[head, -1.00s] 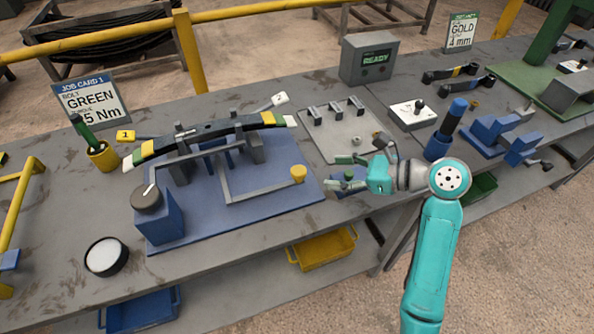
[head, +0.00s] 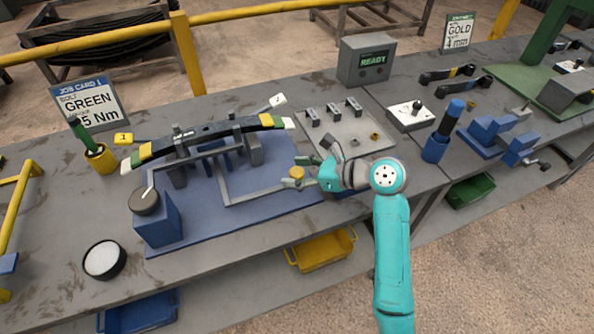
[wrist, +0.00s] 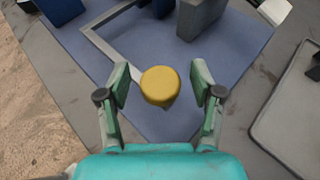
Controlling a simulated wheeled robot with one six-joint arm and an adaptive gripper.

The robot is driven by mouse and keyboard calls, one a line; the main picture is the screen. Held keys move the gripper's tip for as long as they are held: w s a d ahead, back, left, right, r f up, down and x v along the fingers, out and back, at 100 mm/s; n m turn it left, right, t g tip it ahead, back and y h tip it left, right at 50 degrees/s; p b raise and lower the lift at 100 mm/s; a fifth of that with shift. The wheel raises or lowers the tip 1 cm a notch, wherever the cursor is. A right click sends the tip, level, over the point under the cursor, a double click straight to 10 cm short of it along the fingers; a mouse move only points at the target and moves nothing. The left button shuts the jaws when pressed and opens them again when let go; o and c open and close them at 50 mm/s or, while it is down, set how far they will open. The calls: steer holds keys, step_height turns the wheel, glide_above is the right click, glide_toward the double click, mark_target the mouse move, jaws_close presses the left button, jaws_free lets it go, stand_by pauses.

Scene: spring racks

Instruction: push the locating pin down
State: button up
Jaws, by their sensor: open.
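A blue fixture (head: 275,208) on the bench holds a dark leaf spring (head: 215,131) with yellow, green and white bands. A small upright pin (head: 178,131) stands on the spring's left half; I cannot tell whether it is the locating pin. A grey bent lever (head: 255,193) reaches to the right and ends in a round yellow knob (head: 297,173). My gripper (head: 296,171) is open at the knob. In the wrist view the yellow knob (wrist: 160,86) lies between my two open fingers (wrist: 160,82), with a gap on each side.
A blue block with a dial (head: 145,202) stands at the fixture's front left. A grey plate with clamps (head: 340,122) lies behind my gripper. A console reading READY (head: 367,62) is at the back. A yellow bin (head: 320,252) sits below the bench edge.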

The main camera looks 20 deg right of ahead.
jaws_close()
steer(key=shift+f, duration=2.1)
jaws_free()
steer(key=v, duration=1.2)
